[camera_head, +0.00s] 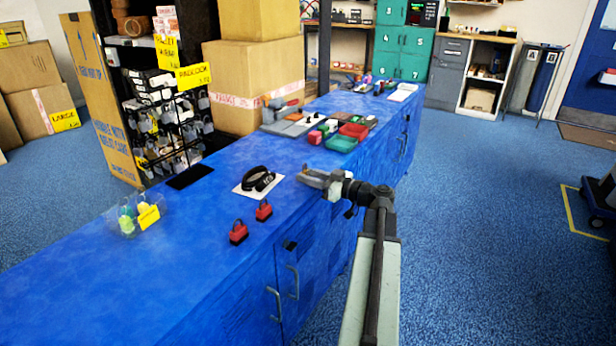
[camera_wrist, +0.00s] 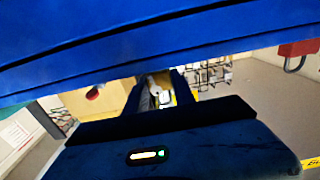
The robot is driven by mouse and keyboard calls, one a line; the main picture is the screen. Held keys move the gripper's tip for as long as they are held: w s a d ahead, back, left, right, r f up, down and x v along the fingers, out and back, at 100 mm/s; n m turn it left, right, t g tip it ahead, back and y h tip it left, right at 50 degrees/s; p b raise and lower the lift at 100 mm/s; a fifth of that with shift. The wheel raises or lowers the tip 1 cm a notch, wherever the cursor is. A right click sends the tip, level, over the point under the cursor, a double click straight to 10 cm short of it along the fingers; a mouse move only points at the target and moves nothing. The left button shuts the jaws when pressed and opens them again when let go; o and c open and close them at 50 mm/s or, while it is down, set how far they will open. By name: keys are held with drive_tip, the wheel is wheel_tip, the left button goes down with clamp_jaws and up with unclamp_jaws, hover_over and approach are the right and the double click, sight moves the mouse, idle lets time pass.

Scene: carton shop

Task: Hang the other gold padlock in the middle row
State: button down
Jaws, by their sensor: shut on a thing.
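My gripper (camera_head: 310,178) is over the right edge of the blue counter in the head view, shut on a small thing. In the wrist view the two dark fingers of my gripper (camera_wrist: 161,86) have a small yellow-gold and grey thing (camera_wrist: 161,97) between them. It looks like the gold padlock, but its outline is unclear. The black wire rack (camera_head: 178,130) stands behind the counter at left, with several padlocks hanging in rows. It is well apart from my gripper. The single hooks of its middle row are too small to make out.
Black bands (camera_head: 258,179) lie on a white card. A clear tub with a yellow tag (camera_head: 148,216) is at left. Coloured trays (camera_head: 341,143) lie beyond my gripper. Large cartons (camera_head: 255,80) stand behind.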

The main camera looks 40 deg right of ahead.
drive_tip(key=shift+s+r, duration=0.1)
drive_tip(key=shift+r, duration=0.05)
drive_tip(key=v, duration=0.8)
drive_tip(key=shift+s, duration=0.15)
idle(0.7)
drive_tip(key=shift+d, duration=0.1)
idle(0.9)
